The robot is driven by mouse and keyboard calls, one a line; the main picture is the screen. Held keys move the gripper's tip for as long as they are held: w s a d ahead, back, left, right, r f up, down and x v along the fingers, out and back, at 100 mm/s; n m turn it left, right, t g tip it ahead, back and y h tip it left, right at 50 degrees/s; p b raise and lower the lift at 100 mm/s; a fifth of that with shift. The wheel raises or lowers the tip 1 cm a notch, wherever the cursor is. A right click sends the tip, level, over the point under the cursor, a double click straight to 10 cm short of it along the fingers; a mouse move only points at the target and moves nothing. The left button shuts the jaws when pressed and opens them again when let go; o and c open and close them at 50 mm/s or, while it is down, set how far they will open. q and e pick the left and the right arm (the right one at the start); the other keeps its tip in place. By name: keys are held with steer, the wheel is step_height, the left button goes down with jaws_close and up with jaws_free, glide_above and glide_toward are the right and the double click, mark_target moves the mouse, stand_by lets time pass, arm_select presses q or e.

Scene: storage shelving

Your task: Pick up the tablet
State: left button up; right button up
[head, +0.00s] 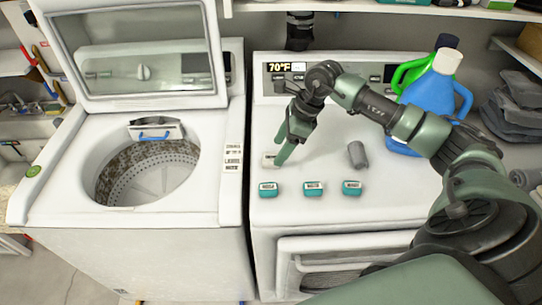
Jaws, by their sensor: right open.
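Three small teal-and-white tablets stand in a row on top of the dryer: a left one (268,189), a middle one (313,188) and a right one (352,187). A small whitish piece (268,160) lies behind the left one, right beside my fingertips; I cannot tell whether it is another tablet. My right gripper (281,156) is open with green fingers pointing down, behind the row. Nothing shows held in it. My left gripper is not in view.
A grey cylindrical object (357,154) lies right of my gripper. Blue (430,95) and green (413,71) jugs stand at the back right, behind my arm. The open washer (130,215) is at the left. The dryer's front top (330,212) is clear.

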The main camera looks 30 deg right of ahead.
steer(key=shift+w+a+f+p, duration=0.25)
steer(key=shift+a+f+p, duration=0.1)
steer(key=shift+f, duration=0.2)
steer(key=shift+w+a+f+p, duration=0.25)
steer(key=shift+a+f, duration=0.1)
steer(key=shift+f, duration=0.2)
steer(key=shift+w+a+f, duration=0.1)
steer(key=shift+f, duration=0.5)
jaws_close()
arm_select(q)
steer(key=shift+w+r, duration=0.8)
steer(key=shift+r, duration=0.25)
arm_select(e)
steer(key=shift+r, duration=0.15)
